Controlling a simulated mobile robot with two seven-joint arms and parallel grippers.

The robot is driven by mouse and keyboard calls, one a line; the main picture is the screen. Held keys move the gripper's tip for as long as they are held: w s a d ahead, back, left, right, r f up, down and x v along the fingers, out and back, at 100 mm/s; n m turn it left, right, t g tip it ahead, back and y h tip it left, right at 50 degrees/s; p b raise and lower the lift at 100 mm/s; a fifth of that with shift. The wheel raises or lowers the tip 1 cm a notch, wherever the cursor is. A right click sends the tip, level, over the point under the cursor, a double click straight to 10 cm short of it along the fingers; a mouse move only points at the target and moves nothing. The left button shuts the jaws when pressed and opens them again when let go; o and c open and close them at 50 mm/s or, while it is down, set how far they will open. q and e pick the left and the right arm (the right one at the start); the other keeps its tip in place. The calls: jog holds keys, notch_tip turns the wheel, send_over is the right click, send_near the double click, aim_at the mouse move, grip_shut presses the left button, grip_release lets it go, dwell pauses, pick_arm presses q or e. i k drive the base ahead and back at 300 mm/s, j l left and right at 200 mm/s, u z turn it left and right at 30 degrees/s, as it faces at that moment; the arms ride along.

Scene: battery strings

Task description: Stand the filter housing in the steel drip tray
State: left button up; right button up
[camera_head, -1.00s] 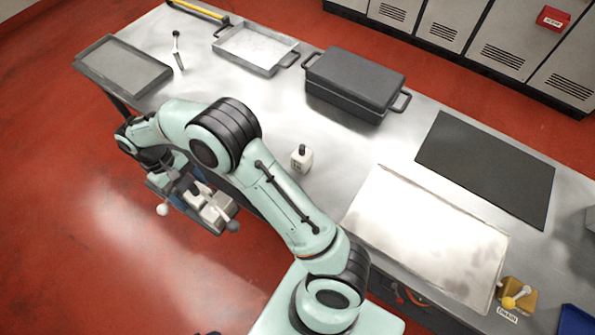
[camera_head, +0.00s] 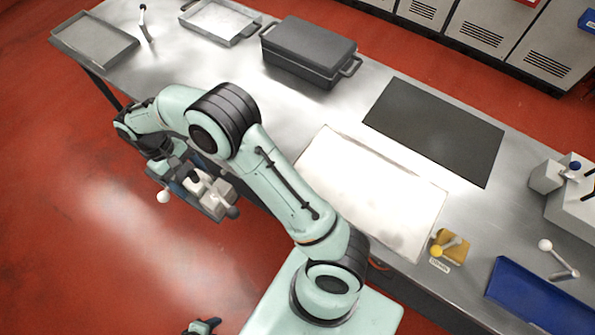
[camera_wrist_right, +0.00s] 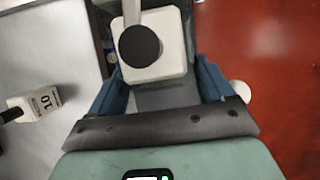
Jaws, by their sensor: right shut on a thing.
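My right gripper (camera_head: 200,190) is shut on a pale block with a dark round cap, which I take for the filter housing (camera_wrist_right: 155,45). The gripper holds it off the table's near edge, above the red floor. In the right wrist view the cap faces the camera, between the blue fingers. A wide, shallow, bright metal tray with stains (camera_head: 375,190) lies on the table right of my arm; it looks like the steel drip tray, though other metal trays are present.
A grey tray (camera_head: 95,42), a handled metal pan (camera_head: 215,25) and a dark lidded box (camera_head: 308,52) stand along the table. A black mat (camera_head: 435,130), yellow block (camera_head: 450,247) and blue tray (camera_head: 540,298) are to the right. Another pale block marked 10 (camera_wrist_right: 35,103) stands on the table.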

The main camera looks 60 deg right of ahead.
aim_at(348, 177)
jog(key=k, duration=0.65)
jog(key=k+z, duration=0.15)
jog(key=z, duration=0.75)
